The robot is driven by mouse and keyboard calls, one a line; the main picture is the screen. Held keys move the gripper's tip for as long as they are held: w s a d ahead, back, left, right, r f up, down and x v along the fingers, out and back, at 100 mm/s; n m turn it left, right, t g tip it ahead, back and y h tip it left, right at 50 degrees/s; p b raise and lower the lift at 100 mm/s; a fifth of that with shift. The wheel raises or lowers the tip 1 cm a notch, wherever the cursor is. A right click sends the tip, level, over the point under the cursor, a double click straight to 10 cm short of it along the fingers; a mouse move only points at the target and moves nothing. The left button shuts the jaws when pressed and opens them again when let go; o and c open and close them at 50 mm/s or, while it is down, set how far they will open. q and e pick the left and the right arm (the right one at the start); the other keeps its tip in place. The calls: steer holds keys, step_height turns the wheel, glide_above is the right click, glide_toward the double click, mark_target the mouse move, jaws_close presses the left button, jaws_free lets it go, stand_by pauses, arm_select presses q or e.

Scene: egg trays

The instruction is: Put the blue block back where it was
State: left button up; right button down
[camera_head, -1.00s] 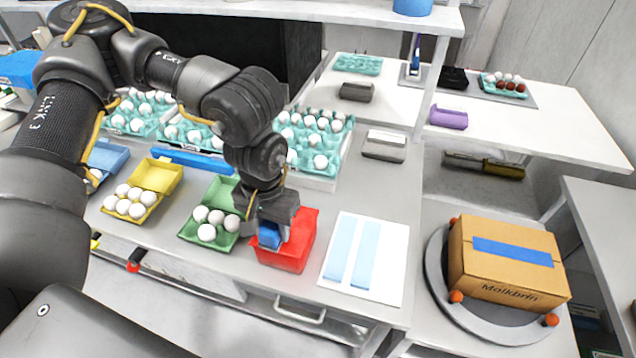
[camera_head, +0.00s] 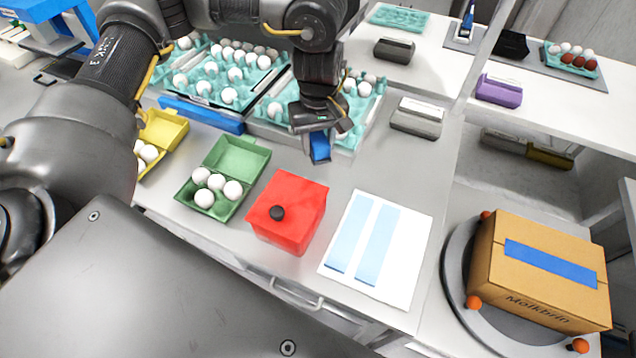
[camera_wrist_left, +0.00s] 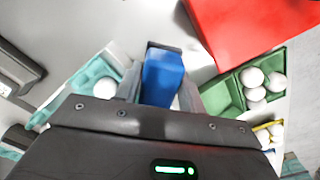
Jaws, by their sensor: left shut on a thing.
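The blue block (camera_head: 319,147) is held in my left gripper (camera_head: 318,140), above the grey table behind the red box. In the left wrist view the blue block (camera_wrist_left: 162,78) sits between the two fingers of the gripper (camera_wrist_left: 160,85), which are shut on it. The red box (camera_head: 290,208) stands on the table in front of the gripper, with a round black spot or hole on it. Its red side also shows at the top of the left wrist view (camera_wrist_left: 245,30). My right gripper is not in view.
A green carton (camera_head: 243,157) with white eggs stands left of the red box. Teal egg trays (camera_head: 262,105) stand behind. A white sheet with light blue strips (camera_head: 408,255) lies to the right. A cardboard box (camera_head: 500,272) stands on a round turntable.

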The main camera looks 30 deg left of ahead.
mark_target(318, 157)
arm_select(q)
steer(key=shift+w+a, duration=0.1)
steer(key=shift+a, duration=0.05)
steer(key=shift+n, duration=0.3)
step_height(318, 157, down, 5)
steer(key=shift+f+p, duration=0.1)
steer(key=shift+p, duration=0.4)
steer(key=shift+f, duration=2.4)
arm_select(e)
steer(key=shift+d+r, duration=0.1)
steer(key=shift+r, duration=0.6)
arm_select(q)
steer(key=shift+f, duration=0.15)
steer(key=o, duration=1.1)
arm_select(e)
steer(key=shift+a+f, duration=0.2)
